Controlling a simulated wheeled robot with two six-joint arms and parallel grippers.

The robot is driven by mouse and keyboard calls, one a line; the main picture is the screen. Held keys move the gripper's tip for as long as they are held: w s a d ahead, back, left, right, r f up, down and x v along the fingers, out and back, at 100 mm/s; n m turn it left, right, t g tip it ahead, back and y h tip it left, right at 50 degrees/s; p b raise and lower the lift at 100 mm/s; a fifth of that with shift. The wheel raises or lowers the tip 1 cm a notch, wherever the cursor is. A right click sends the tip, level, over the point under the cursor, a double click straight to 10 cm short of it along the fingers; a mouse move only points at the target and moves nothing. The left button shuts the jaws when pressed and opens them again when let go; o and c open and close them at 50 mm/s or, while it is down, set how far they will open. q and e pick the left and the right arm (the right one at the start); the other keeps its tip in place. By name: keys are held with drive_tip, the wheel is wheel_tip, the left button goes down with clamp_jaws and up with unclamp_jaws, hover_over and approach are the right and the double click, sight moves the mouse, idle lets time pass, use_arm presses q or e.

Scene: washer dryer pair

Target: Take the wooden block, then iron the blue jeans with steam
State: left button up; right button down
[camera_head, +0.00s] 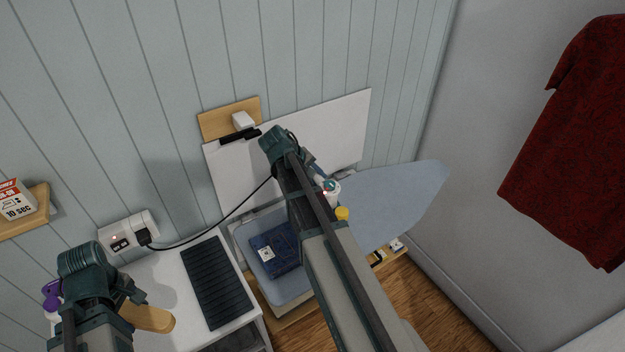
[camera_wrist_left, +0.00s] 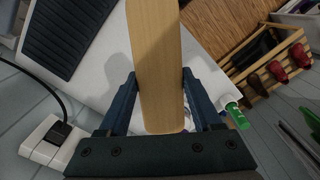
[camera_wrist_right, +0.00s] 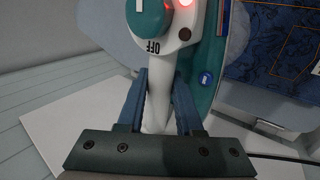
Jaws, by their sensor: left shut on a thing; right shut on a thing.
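My left gripper (camera_head: 128,302) is shut on the wooden block (camera_head: 150,318), above the white cabinet at lower left. In the left wrist view the block (camera_wrist_left: 155,60) stands upright between the two fingers. My right gripper (camera_wrist_right: 160,95) is shut on the white handle of the teal and white iron (camera_wrist_right: 205,75). The iron's dial shows "OFF" and a red light glows beside it. In the head view the iron (camera_head: 331,187) is partly hidden by my right arm. The folded blue jeans (camera_head: 280,252) lie on the ironing board (camera_head: 405,200), left of the iron.
The iron's black cord runs to a wall socket (camera_head: 128,232) at left. A dark ribbed mat (camera_head: 215,282) lies on the white cabinet. A red shirt (camera_head: 572,140) hangs at right.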

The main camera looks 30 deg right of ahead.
use_arm(q)
drive_tip(key=shift+f, duration=0.1)
use_arm(e)
drive_tip(key=shift+f, duration=0.1)
